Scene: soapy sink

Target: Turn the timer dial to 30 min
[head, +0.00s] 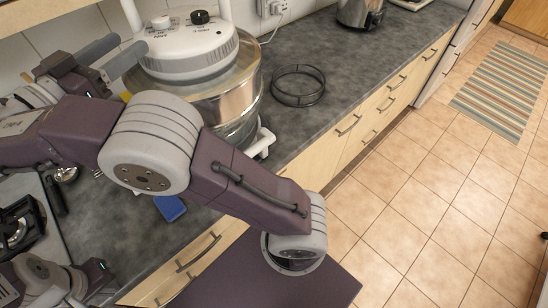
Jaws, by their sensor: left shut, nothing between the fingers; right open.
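A countertop cooker with a white lid (190,42) over a round glass bowl (238,100) stands at the upper left. The lid carries a black dial (199,17) and a white dial with a red mark (161,21). Their scales are too small to read, and I cannot tell which is the timer. My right gripper (111,56) is open, its two grey fingers just left of the lid, apart from both dials. My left gripper (96,276) is low at the left edge, shut and far from the cooker. Its fingertips are hard to make out.
My arm crosses in front of the bowl and hides part of the counter. A black wire ring (298,85) lies right of the cooker. A blue item (170,207) lies near the front edge. A hob (18,230) is at the left.

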